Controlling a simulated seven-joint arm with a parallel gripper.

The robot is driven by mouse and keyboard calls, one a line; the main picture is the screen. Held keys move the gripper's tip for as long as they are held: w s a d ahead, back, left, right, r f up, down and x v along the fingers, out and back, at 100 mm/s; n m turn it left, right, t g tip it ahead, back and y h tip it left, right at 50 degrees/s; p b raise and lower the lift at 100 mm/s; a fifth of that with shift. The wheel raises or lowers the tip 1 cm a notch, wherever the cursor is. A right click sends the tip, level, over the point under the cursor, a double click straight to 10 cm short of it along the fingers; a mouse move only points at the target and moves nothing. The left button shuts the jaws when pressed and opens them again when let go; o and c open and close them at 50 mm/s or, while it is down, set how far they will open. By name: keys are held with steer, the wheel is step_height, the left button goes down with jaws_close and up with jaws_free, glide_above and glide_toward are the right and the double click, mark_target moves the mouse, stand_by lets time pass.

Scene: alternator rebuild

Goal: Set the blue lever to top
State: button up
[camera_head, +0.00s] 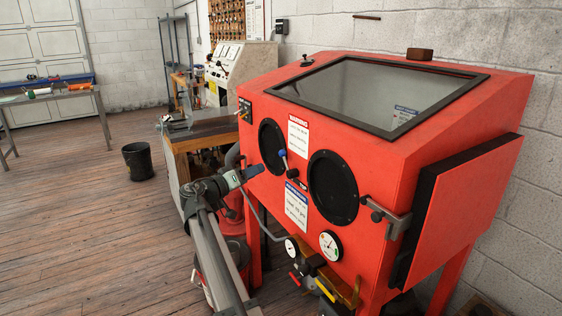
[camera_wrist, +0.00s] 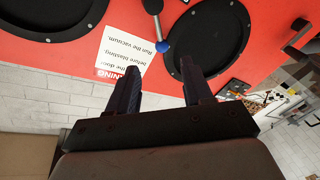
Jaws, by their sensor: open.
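The blue lever, a dark rod with a blue knob (camera_head: 282,153), is on the front of the red cabinet between its two round black ports. In the head view its knob points up and slightly left from the pivot. The wrist view is upside down; there the knob (camera_wrist: 162,46) shows just beyond my fingertips, between their lines, apart from them as far as I can see. My gripper (camera_head: 258,171) is open and empty, left of the lever in the head view. Its two fingers (camera_wrist: 158,70) show apart in the wrist view.
The red cabinet (camera_head: 400,165) has a sloped window on top and an open-looking side door at right. Gauges (camera_head: 330,245), a red knob (camera_head: 295,278) and a yellow lever (camera_head: 325,290) sit below. A workbench (camera_head: 205,138) stands behind; a black bin (camera_head: 138,160) is on the floor.

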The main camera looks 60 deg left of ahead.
steer(key=x, duration=1.2)
steer(key=shift+w, duration=0.4)
jaws_close()
